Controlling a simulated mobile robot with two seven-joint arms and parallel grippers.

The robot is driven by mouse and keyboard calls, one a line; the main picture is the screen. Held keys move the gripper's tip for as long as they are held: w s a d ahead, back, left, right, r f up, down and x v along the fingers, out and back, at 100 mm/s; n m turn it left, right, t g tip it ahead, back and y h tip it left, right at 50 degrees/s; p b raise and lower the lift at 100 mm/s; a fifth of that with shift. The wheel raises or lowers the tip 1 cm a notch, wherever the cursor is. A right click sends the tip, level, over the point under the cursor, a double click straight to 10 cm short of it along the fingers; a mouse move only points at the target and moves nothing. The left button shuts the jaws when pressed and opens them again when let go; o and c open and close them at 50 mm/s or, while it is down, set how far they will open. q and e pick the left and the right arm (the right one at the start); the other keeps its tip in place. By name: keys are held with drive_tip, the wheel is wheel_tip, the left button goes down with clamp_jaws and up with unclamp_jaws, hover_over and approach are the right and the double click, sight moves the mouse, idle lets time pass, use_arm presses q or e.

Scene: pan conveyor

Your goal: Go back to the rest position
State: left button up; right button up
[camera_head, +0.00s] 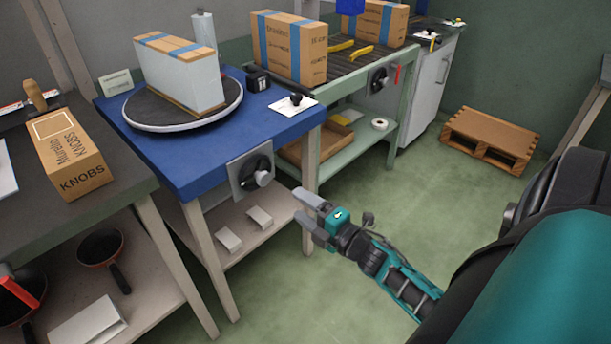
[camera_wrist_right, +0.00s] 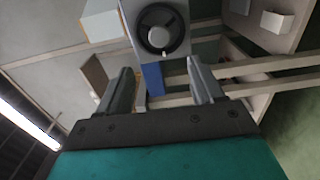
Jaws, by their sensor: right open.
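My right gripper (camera_head: 306,213) is open and empty. In the head view it hangs in free air in front of the blue table, a little right of and below the knob (camera_head: 262,178) on the table's front. In the right wrist view the two fingers of the gripper (camera_wrist_right: 160,85) stand apart with nothing between them. The dark round knob (camera_wrist_right: 159,29) shows beyond the fingertips, apart from them. My left gripper is not in view.
The blue table (camera_head: 190,168) holds a round turntable (camera_head: 143,122) with a white, blue-taped box (camera_head: 190,85). A KNOBS carton (camera_head: 72,155) lies on the left bench. A green-framed conveyor (camera_head: 347,75) carries cartons. A wooden pallet (camera_head: 490,138) lies on the otherwise clear floor.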

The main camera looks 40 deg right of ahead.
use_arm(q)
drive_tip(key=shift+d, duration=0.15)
use_arm(e)
drive_tip(key=shift+s, duration=0.15)
use_arm(q)
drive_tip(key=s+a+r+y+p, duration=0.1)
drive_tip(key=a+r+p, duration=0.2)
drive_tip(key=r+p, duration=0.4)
drive_tip(key=p, duration=0.4)
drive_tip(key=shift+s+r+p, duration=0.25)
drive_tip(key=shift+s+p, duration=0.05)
drive_tip(key=shift+p, duration=0.1)
use_arm(e)
drive_tip(key=s+a+r+m+g, duration=0.2)
drive_tip(key=s+a+m+g, duration=0.1)
drive_tip(key=s+a+m, duration=0.3)
drive_tip(key=s+a+r+m+g+y, duration=0.1)
drive_tip(key=s+a+m+g, duration=0.3)
drive_tip(key=a+m, duration=0.6)
drive_tip(key=shift+s+a+r, duration=0.35)
drive_tip(key=shift+s+a, duration=0.75)
drive_tip(key=shift+w, duration=0.1)
